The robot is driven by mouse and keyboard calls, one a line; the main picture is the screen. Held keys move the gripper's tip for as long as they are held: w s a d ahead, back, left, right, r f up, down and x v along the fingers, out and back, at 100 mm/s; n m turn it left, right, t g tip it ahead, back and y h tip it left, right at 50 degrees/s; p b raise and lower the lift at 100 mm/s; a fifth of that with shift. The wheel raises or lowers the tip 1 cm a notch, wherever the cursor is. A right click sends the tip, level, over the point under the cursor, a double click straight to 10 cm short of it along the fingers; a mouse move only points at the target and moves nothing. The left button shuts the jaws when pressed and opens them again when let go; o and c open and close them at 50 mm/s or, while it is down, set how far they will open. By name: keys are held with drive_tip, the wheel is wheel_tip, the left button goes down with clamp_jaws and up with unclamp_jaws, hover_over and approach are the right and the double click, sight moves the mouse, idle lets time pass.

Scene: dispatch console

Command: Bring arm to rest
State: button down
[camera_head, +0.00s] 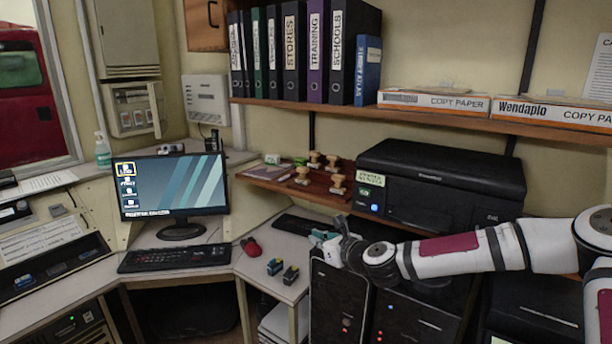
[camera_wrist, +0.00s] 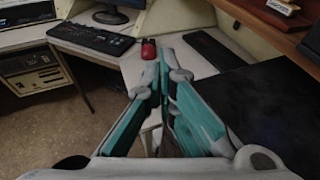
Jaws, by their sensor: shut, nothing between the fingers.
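My arm reaches in from the right of the head view, its white links stretched out almost level in front of the black printer (camera_head: 440,185). My gripper (camera_head: 318,238) is at its left end, just above the top of a black computer tower (camera_head: 340,300). In the wrist view my gripper (camera_wrist: 165,55) shows teal finger pads close together, shut with nothing between them. The dark top of the tower (camera_wrist: 265,110) lies below and right of the fingers. Whether the gripper touches the tower cannot be told.
A keyboard (camera_head: 174,258) and monitor (camera_head: 172,186) stand further left. A wooden shelf with stamps (camera_head: 300,185) and a binder shelf (camera_head: 420,115) are behind and above.

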drive_tip(key=s+a+f+n+g+h, duration=0.15)
drive_tip(key=s+n+g, duration=0.55)
drive_tip(key=s+n, duration=0.8)
drive_tip(key=s+d+r+n+h, duration=0.2)
drive_tip(key=s+d+r+n, duration=0.2)
drive_tip(key=s, duration=0.6)
drive_tip(key=s+d+r+n+h, duration=0.2)
drive_tip(key=s+d+r+n, duration=0.3)
drive_tip(key=s, duration=0.5)
drive_tip(key=s+d+r+n+h, duration=0.2)
drive_tip(key=s+d+r+n, duration=0.3)
drive_tip(key=s, duration=0.5)
wheel_tip(320, 180, up, 3)
drive_tip(key=shift+d+r+g, duration=0.1)
drive_tip(key=shift+d+g, duration=0.3)
drive_tip(key=shift+d, duration=0.6)
